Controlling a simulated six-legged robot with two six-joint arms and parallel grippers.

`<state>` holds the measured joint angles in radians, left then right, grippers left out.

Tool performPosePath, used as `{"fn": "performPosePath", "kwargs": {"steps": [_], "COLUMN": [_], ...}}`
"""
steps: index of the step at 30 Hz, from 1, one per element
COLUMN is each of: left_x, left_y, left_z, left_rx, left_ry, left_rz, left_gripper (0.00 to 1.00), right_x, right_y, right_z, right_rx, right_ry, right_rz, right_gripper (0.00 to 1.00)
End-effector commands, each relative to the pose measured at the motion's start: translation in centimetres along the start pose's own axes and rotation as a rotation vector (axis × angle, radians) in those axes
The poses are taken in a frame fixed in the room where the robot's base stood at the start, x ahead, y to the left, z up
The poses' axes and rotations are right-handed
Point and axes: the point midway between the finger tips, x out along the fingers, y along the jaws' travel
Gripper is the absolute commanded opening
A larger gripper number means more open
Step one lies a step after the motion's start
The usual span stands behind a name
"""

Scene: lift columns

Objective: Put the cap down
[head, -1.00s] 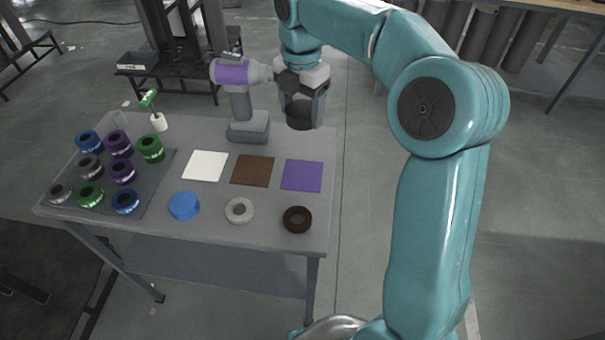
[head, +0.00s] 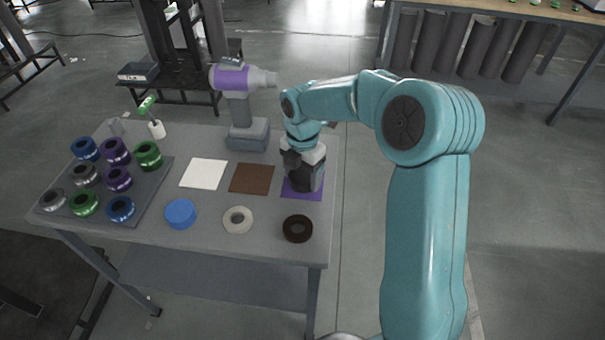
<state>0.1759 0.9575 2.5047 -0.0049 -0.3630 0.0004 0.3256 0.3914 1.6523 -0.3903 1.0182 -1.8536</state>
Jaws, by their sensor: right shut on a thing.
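My right gripper (head: 304,172) is over the purple square (head: 303,194) at the right of the grey table, pointing down. It is shut on a dark, round thing, taken to be the cap (head: 306,183), mostly hidden by the gripper. The cap is right at or just above the purple square; I cannot tell whether it touches. The square's front edge and sides show around it. My left gripper is not in view.
A brown square (head: 252,179) and a white square (head: 203,173) lie to the left. In front are a blue disc (head: 180,213), a pale ring (head: 238,220) and a dark ring (head: 298,229). A purple-and-grey tool (head: 245,110) stands behind. A tray (head: 152,192) holds several coloured rings.

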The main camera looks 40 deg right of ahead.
Motion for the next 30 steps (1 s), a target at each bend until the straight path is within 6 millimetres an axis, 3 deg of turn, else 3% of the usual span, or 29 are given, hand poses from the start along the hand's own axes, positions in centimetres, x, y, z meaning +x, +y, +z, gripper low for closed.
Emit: {"fn": "performPosePath", "kwargs": {"steps": [8,9,11,12,23,30], "left_x": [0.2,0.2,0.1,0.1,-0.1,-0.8], "left_y": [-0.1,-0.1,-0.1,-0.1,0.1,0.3], "left_z": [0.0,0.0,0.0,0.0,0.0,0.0], "left_rx": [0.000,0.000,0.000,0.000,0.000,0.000], "left_ry": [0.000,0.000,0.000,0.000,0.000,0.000], "left_rz": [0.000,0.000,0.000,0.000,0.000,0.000], "left_gripper": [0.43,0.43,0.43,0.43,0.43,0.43], "right_x": [0.3,0.3,0.2,0.2,-0.7,-5.8], "right_y": [0.0,0.0,0.0,0.0,0.1,0.1], "right_z": [0.0,0.0,0.0,0.0,0.0,0.1], "right_rx": [0.000,0.000,0.000,0.000,0.000,0.000], "right_ry": [0.000,0.000,0.000,0.000,-0.002,-0.003], "right_rz": [0.000,0.000,0.000,0.000,0.003,0.006], "right_gripper": [0.35,0.75,0.94,0.97,0.97,0.97]}}
